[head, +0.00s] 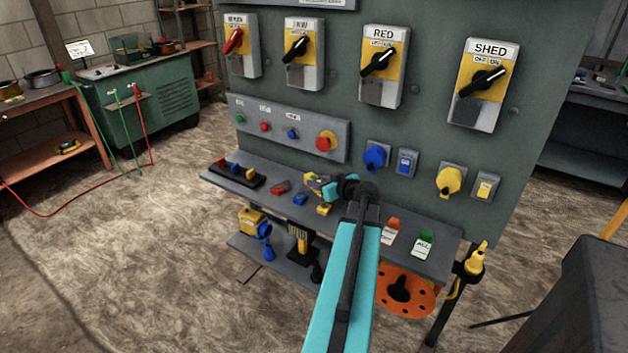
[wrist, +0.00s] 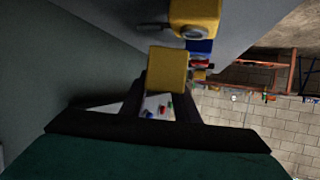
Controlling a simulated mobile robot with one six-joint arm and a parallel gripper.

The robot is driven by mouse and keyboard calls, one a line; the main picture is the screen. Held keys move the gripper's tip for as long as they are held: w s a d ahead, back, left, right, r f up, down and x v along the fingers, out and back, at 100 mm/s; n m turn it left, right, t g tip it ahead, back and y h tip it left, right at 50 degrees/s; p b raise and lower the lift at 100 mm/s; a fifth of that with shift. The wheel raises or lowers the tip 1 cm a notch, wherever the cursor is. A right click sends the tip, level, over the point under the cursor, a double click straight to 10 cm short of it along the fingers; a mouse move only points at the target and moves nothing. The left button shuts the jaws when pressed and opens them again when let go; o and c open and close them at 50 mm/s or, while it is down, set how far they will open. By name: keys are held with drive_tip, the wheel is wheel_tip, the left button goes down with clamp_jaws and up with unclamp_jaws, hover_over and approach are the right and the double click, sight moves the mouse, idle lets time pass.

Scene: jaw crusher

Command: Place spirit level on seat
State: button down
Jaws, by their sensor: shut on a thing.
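My gripper (head: 328,190) is over the narrow shelf of the green panel in the head view. It is shut on a small yellow block, which shows at the fingertips in the wrist view (wrist: 167,70). I cannot tell for sure that this block is the spirit level; its far side is hidden. My dark fingers (wrist: 160,98) also show in the wrist view. Another yellow thing (wrist: 195,15) with a round grey face is just beyond the block. I cannot make out which part is the seat.
The shelf (head: 225,179) carries red, blue and yellow padlocks, with an orange tag (head: 391,231) and a green tag (head: 423,243) at right. The panel (head: 430,130) with switches and knobs rises behind. A green cabinet (head: 150,100) stands far left. Open floor (head: 130,260) lies left.

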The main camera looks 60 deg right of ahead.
drive_tip(key=shift+s+a+r+b, duration=0.1)
drive_tip(key=shift+s+a+b, duration=0.15)
drive_tip(key=shift+s+a, duration=0.65)
drive_tip(key=shift+s+a+r+b, duration=0.2)
drive_tip(key=shift+s+a, duration=0.45)
drive_tip(key=shift+s, duration=0.5)
drive_tip(key=shift+s+a+r+b, duration=0.1)
drive_tip(key=shift+s+a+b, duration=0.15)
drive_tip(key=shift+s+a, duration=0.65)
drive_tip(key=shift+d, duration=0.1)
drive_tip(key=w+a+r+n+y, duration=0.1)
drive_tip(key=w+a+n+y, duration=0.65)
drive_tip(key=w+a, duration=1.95)
drive_tip(key=w+a+n+g+y, duration=0.1)
drive_tip(key=a+n+y, duration=0.1)
drive_tip(key=a, duration=0.9)
drive_tip(key=w+a+r+n+g+y, duration=0.1)
drive_tip(key=a+n+g+y, duration=0.1)
drive_tip(key=a, duration=0.9)
drive_tip(key=w+a+n+g+y, duration=0.1)
drive_tip(key=a+n+y, duration=0.3)
drive_tip(key=a, duration=0.7)
drive_tip(key=shift+r+g+y+p, duration=0.2)
drive_tip(key=shift+g+y+p, duration=0.1)
drive_tip(key=shift+y+p, duration=0.15)
